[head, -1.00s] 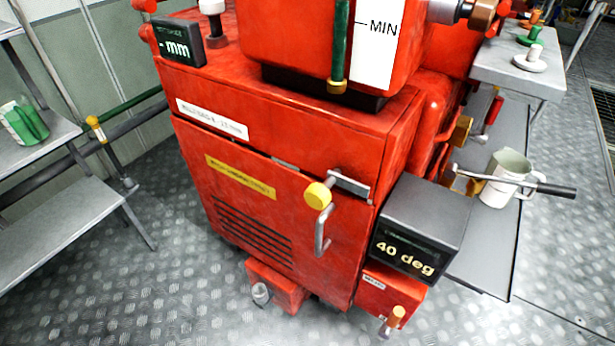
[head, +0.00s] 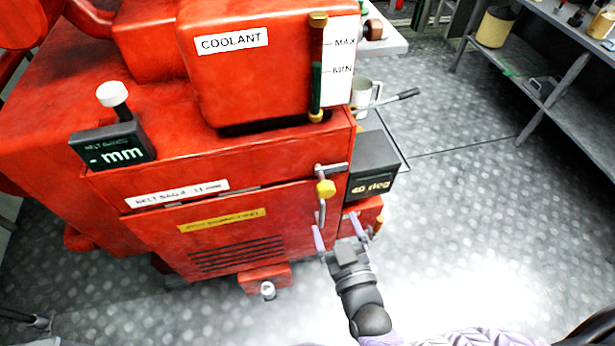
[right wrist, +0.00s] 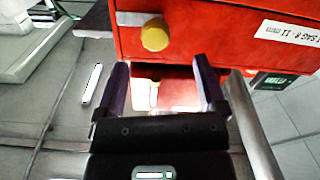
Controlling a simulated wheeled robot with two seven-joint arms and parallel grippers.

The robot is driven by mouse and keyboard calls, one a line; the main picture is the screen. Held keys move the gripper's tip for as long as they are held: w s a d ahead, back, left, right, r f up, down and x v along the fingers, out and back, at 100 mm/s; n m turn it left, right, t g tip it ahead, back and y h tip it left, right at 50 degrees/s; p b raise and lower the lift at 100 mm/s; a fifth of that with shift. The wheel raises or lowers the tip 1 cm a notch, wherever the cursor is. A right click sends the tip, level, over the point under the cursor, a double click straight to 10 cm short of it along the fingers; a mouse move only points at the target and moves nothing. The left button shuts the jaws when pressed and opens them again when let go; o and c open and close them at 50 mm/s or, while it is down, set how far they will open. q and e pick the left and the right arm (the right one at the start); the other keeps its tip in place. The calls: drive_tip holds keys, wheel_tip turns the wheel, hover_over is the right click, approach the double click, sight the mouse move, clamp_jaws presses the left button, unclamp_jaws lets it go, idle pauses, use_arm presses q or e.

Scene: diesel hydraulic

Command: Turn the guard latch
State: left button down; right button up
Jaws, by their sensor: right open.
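The guard latch is a yellow knob (head: 325,188) with a grey bar above it and a grey handle hanging below. It sits at the upper right of the red guard door (head: 222,242). My right gripper (head: 337,229) is open and empty, with pale purple fingers pointing at the door just below the latch. In the right wrist view the yellow knob (right wrist: 154,36) lies just beyond the fingertips, roughly centred between the fingers of the gripper (right wrist: 162,72). I see no contact with the latch. My left gripper is not in view.
A black box reading 40 deg (head: 372,165) sticks out right of the latch. A jug (head: 362,95) stands behind the black box.

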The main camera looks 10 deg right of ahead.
sight(327, 194)
drive_tip(key=w, duration=0.3)
drive_tip(key=w+b, duration=0.1)
drive_tip(key=w, duration=0.4)
drive_tip(key=shift+w+r+b, duration=0.3)
drive_tip(key=shift+w+b, duration=0.05)
drive_tip(key=shift+w, duration=0.6)
drive_tip(key=shift+r, duration=0.1)
drive_tip(key=shift+c, duration=1.1)
clamp_jaws()
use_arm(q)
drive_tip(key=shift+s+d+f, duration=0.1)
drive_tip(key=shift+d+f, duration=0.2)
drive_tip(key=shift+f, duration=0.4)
